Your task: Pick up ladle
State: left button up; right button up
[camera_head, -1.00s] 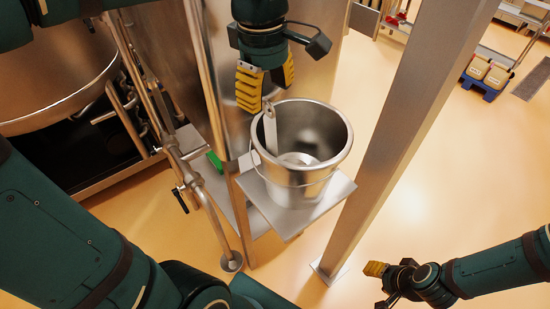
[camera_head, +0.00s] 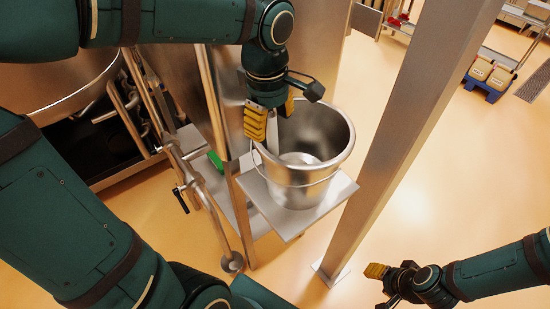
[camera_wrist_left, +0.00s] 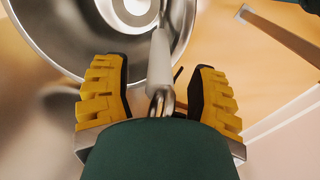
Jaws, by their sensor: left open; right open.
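The ladle (camera_wrist_left: 159,64) stands in the steel bucket (camera_head: 318,170), its pale handle leaning at the bucket's left rim. In the left wrist view the handle and its metal hook end lie between the two yellow fingers, with gaps on both sides. My left gripper (camera_head: 272,118) is open at the left rim of the bucket, around the handle's upper end. In the head view it hides most of the ladle. The bucket also shows in the left wrist view (camera_wrist_left: 42,30). My right gripper (camera_head: 377,280) is low at the right, away from the bucket; its finger gap is hard to see.
The bucket stands on a small metal shelf (camera_head: 338,190). A steel post (camera_head: 400,130) rises right of it. Pipes with a valve (camera_head: 184,180) and a green part (camera_head: 216,161) are at the left. Open floor lies to the right, with a blue cart (camera_head: 484,84) far back.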

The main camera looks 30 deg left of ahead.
pick_arm(q)
grip_shut()
jog(key=shift+r, duration=0.15)
